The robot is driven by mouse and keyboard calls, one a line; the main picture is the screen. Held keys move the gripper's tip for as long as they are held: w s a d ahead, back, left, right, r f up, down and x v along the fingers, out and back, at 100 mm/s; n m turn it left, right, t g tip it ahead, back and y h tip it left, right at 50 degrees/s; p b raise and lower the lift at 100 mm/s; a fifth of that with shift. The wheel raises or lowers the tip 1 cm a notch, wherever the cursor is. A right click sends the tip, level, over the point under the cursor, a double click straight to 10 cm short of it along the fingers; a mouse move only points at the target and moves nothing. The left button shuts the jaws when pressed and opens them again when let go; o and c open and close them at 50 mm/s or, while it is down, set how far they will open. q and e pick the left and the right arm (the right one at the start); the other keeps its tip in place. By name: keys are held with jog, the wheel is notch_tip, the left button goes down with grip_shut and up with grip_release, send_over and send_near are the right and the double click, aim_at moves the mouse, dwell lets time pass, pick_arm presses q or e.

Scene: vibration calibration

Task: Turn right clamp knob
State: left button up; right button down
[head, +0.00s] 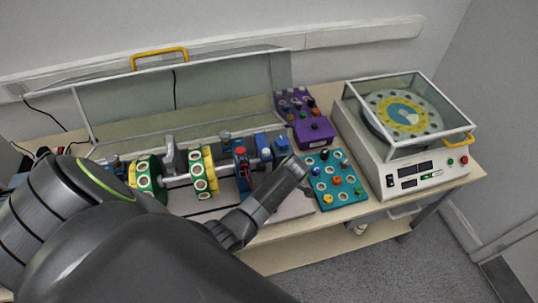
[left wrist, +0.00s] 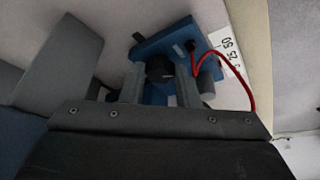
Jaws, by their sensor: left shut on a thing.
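In the left wrist view a black round knob (left wrist: 160,69) sits on a blue clamp block (left wrist: 150,46). My left gripper (left wrist: 160,88) has one grey finger on each side of the knob and is shut on it. In the head view my left gripper (head: 293,168) reaches in from the lower left to the right end of the shaft rig, beside a blue block (head: 281,146). The knob itself is hidden there by the gripper. My right gripper is in neither view.
A red wire (left wrist: 247,80) loops beside the clamp. The rig carries green (head: 147,174) and yellow discs (head: 198,181). A teal knob panel (head: 349,187) lies close to the right of the gripper. A purple box (head: 314,131) and a white balancing machine (head: 404,177) stand beyond.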

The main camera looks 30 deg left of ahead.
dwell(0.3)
pick_arm(q)
jog(key=o, duration=1)
